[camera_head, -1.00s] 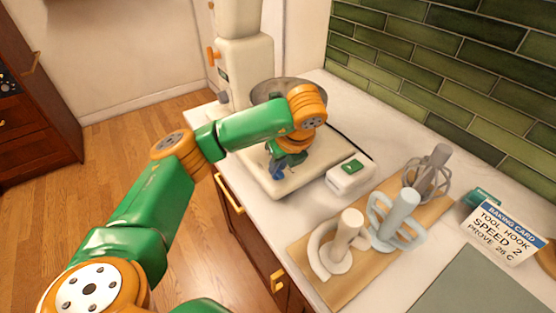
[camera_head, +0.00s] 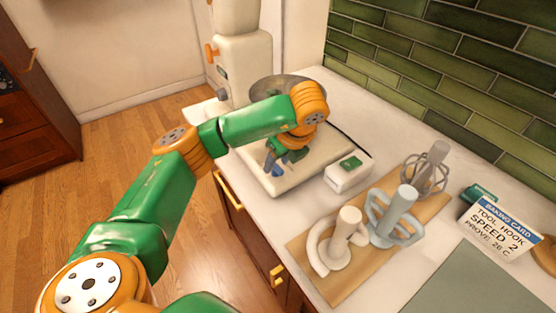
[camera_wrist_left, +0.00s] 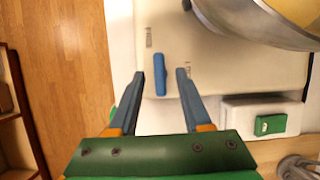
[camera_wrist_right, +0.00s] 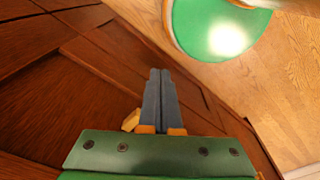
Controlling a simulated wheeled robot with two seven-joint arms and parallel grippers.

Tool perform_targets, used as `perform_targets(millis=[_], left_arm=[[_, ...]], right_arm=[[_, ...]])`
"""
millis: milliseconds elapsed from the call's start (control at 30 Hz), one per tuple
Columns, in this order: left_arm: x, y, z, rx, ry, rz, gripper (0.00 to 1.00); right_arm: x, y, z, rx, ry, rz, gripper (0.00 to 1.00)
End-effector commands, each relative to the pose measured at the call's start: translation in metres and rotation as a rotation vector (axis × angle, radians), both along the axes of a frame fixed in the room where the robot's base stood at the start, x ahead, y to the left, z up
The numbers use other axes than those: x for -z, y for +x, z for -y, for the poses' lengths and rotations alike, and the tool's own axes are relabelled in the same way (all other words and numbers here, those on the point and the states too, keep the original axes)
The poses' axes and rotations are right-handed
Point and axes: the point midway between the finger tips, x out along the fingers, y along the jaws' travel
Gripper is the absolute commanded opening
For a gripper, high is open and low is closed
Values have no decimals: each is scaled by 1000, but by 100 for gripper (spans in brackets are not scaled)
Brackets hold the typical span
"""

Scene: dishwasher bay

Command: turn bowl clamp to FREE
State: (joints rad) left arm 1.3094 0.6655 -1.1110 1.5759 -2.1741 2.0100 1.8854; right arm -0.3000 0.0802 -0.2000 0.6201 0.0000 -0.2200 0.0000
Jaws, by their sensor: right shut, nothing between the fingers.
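The bowl clamp is a blue lever (camera_wrist_left: 160,75) on the cream base of the stand mixer, seen in the left wrist view. It points up and down in that view, between two small dark printed labels whose words are too small to read. My left gripper (camera_wrist_left: 161,74) is open, with one finger on each side of the lever and a gap to both. In the head view the left gripper (camera_head: 285,162) is over the mixer base (camera_head: 315,172), and its wrist partly hides the metal bowl (camera_head: 283,85). My right gripper (camera_wrist_right: 160,74) is shut and empty, near brown cabinet fronts.
A white box with a green patch (camera_head: 348,173) stands beside the mixer base. A board (camera_head: 350,285) holds several mixing tools. A baking card (camera_head: 502,232) stands at the right. The mixer column (camera_head: 245,70) rises behind the bowl.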

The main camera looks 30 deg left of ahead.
Motion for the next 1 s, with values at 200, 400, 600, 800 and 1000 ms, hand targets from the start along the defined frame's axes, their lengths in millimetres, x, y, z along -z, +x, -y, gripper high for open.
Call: perform_targets(millis=[200, 400, 600, 800, 1000], left_arm=[[-6, 0, 2, 2, 0, 2, 49], [-47, -5, 16, 3, 2, 6, 49], [-65, -9, 25, 1, 1, 1, 49], [-65, -10, 25, 1, 0, -1, 49], [-65, -10, 25, 1, 0, -1, 49]], right_arm=[[-3, 0, 0, 0, 0, 0, 0], [-16, 0, 0, 0, 0, 0, 0], [-17, 0, 0, 0, 0, 0, 0], [-17, 0, 0, 0, 0, 0, 0], [-17, 0, 0, 0, 0, 0, 0]])
